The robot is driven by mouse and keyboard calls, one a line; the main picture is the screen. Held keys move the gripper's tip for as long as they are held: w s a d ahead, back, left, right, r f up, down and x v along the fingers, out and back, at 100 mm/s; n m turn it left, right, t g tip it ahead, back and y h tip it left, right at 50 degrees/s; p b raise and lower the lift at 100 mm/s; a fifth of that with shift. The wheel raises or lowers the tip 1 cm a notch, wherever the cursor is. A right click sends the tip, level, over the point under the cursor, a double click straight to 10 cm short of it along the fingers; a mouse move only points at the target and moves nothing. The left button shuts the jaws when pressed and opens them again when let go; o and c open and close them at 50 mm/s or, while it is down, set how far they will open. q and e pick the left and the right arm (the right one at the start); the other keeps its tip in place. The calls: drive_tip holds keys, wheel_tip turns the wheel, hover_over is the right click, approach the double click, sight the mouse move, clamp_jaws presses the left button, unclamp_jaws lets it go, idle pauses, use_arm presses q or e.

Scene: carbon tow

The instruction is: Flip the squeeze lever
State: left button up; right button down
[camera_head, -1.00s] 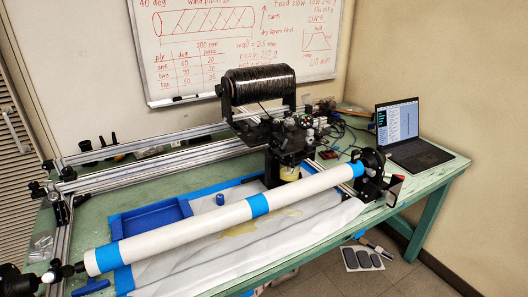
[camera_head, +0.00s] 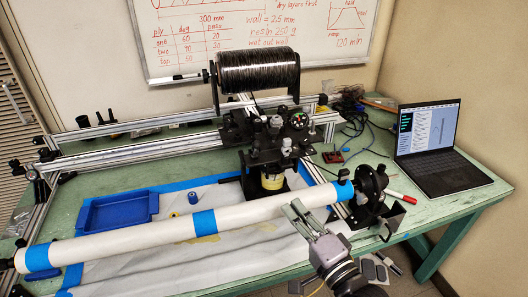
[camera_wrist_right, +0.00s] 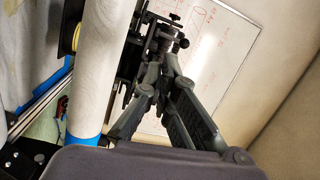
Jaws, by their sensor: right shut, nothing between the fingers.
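The black carriage head (camera_head: 268,142) with several knobs and a round dial stands on the rails behind the white tube. I cannot make out for certain which part of it is the squeeze lever. A cup with a yellowish band (camera_head: 271,182) sits under the head. My right gripper (camera_head: 296,210) is in front of the tube's right part, fingers pointing up toward the head. It is shut and empty. In the right wrist view, its fingertips (camera_wrist_right: 160,72) come together below dark carriage parts (camera_wrist_right: 165,38), apparently apart from them. My left gripper is not in view.
The white tube (camera_head: 130,241) with blue bands crosses the front, between my right gripper and the carriage. A black tow spool (camera_head: 258,72) sits above. A blue tray (camera_head: 82,226) lies left, a laptop (camera_head: 440,150) right. Cables and a red marker lie nearby.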

drive_tip(key=m+t, duration=0.1)
approach(259, 146)
drive_tip(key=shift+y, duration=0.3)
drive_tip(key=p+x, duration=0.3)
drive_tip(key=x, duration=0.2)
drive_tip(key=shift+w, duration=0.35)
drive_tip(key=shift+x, duration=0.8)
drive_tip(key=shift+f, duration=0.1)
drive_tip(key=shift+p, duration=0.35)
